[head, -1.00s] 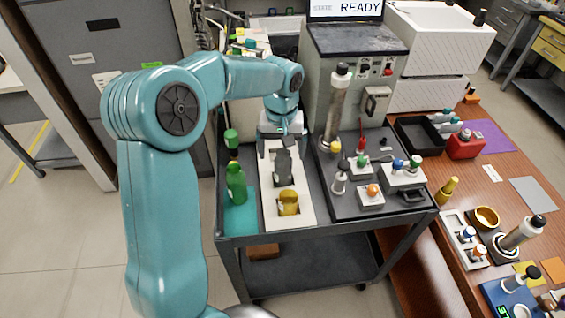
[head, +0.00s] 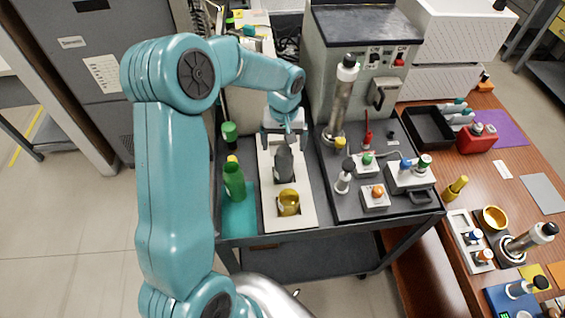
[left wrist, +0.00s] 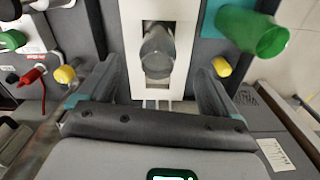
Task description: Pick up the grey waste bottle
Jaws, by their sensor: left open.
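The grey waste bottle (head: 284,164) stands in a slot of a white rack (head: 267,201) on the dark cart. It also shows in the left wrist view (left wrist: 157,52), centred between my fingers. My left gripper (head: 284,138) is at the bottle's far side in the head view, close to its top. In the left wrist view my left gripper (left wrist: 157,72) is open, one finger to each side of the bottle, with gaps between. I cannot tell how far the fingertips reach along the bottle. My right gripper is not in view.
A yellow cup (head: 288,203) sits in the rack's near slot. A green bottle (head: 234,182) stands close on the left, on a teal mat (head: 239,221). A tall metal cylinder (head: 341,98) and small bottles stand on the right. A grey machine (head: 362,65) is behind.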

